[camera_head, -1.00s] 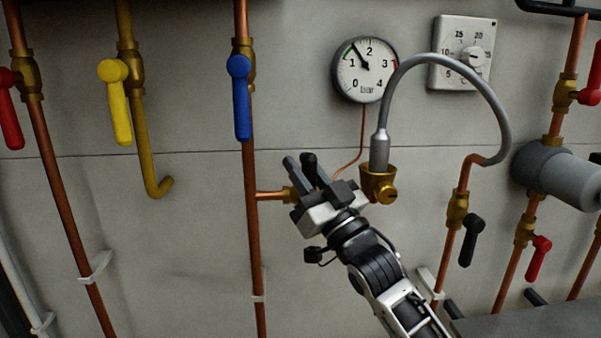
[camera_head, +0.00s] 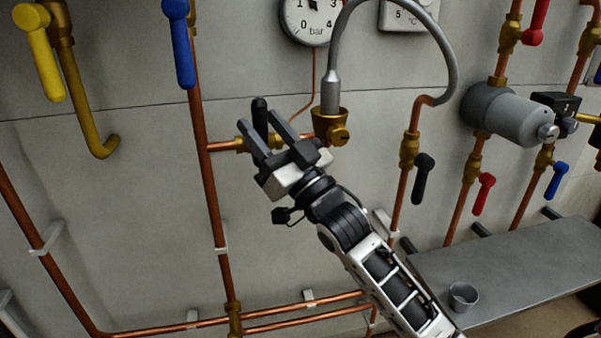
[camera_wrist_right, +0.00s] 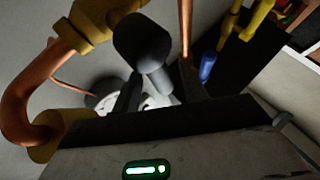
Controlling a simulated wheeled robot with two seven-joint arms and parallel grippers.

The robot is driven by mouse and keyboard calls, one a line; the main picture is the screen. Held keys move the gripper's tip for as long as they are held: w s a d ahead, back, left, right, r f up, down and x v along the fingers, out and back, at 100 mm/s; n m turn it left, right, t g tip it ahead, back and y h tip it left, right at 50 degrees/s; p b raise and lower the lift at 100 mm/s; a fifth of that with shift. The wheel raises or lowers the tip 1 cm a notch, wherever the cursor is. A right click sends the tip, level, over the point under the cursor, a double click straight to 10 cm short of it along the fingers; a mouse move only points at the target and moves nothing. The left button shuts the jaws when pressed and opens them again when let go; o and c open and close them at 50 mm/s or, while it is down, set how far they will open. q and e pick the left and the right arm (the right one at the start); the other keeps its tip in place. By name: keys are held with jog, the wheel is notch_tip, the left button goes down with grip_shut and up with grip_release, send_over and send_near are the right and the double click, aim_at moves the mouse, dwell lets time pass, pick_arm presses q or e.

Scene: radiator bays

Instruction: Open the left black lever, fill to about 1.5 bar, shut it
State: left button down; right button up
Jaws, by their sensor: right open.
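The left black lever (camera_head: 259,112) stands up from a brass valve on the short copper branch beside the blue-handled pipe. My right gripper (camera_head: 264,132) is open with its fingers around this lever; I cannot tell if they touch it. In the right wrist view the lever's rounded black handle (camera_wrist_right: 144,42) shows between the fingers (camera_wrist_right: 158,88). The pressure gauge (camera_head: 312,22) is cut by the top edge, so its needle cannot be read fully. A second black lever (camera_head: 424,177) hangs down at the right. My left gripper is not in view.
A grey hose (camera_head: 448,55) arches from the brass fitting (camera_head: 331,127) close right of my gripper. Blue (camera_head: 181,50) and yellow (camera_head: 42,60) levers are at the left. A grey cylinder (camera_head: 505,115), red lever (camera_head: 483,193) and shelf with a cup (camera_head: 463,296) are at the right.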

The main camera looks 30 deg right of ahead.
pick_arm(q)
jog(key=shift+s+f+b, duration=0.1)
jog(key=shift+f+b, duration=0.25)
jog(key=shift+b, duration=0.45)
pick_arm(e)
jog(key=v, duration=1.3)
pick_arm(q)
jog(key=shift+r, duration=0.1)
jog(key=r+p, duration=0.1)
jog(key=p, duration=0.2)
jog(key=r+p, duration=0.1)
jog(key=p, duration=0.2)
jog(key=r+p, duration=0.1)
jog(key=p, duration=0.2)
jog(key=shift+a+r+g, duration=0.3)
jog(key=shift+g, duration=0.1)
pick_arm(e)
jog(key=s+a+f+g+h, duration=0.1)
jog(key=s+a+f+g, duration=0.2)
jog(key=f, duration=0.4)
jog(key=s+a+f+g+h, duration=0.1)
jog(key=s+a+f+g, duration=0.2)
jog(key=f, duration=0.5)
jog(key=s+a+f+m+g+h, duration=0.1)
jog(key=s+a+f+g, duration=0.3)
jog(key=f+g, duration=0.3)
jog(key=shift+s+f+h, duration=0.4)
jog(key=shift+s+f, duration=0.05)
jog(key=shift+s, duration=0.35)
